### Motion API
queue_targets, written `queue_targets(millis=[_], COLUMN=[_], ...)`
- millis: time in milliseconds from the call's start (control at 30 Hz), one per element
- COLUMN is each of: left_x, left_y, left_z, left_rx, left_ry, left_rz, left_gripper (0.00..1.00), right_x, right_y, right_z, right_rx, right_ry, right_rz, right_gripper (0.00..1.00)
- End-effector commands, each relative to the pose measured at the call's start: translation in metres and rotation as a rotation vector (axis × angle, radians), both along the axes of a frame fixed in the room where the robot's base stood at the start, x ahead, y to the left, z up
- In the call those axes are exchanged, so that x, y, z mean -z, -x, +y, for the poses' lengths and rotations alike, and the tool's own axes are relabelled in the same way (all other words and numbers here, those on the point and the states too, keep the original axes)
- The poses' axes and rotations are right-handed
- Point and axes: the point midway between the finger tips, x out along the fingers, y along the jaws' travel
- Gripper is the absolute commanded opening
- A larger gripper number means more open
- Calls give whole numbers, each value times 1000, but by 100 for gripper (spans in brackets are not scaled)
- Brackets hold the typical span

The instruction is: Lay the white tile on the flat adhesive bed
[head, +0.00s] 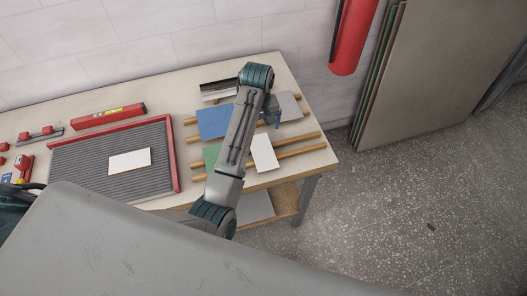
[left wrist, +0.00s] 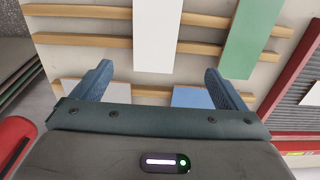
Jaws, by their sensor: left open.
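A white tile (head: 264,153) lies across wooden rails at the right of the bench; it also shows in the left wrist view (left wrist: 155,35). My left gripper (head: 271,117) is over the rack, just behind this tile. In the left wrist view my open, empty fingers (left wrist: 157,70) are on either side of the tile's near end, apart from it. The height gap is hard to tell. The flat adhesive bed (head: 70,165), grey and ridged with a red frame, lies left of the rack. Another white tile (head: 130,160) lies on it. My right gripper is not in view.
A green tile (left wrist: 252,40), a blue tile (head: 214,122) and a grey tile (head: 288,106) also lie on the rails. A red level (head: 108,116) lies behind the bed. A red cylinder (head: 352,35) and leaning boards (head: 420,70) stand right of the bench.

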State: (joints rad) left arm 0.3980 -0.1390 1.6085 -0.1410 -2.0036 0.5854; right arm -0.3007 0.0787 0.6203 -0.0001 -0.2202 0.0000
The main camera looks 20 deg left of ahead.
Motion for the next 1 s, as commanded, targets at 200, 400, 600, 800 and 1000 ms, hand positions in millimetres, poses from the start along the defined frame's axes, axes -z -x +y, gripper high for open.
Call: queue_targets(millis=[200, 400, 600, 800, 1000], left_x=[26, 50, 65, 94, 106], left_y=[0, -1, 3, 5, 5], left_z=[-2, -2, -9, -15, -15], left_rx=[-4, -4, -3, -3, -4], left_ry=[0, -1, 1, -1, -1], left_rz=[9, 6, 8, 6, 3], left_gripper=[94, 94, 94, 94, 94], right_x=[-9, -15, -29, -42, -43], right_y=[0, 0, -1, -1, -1], right_z=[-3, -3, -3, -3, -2], right_rx=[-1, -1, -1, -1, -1], right_ry=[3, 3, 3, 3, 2], right_rz=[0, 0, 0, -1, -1], right_gripper=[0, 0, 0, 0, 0])
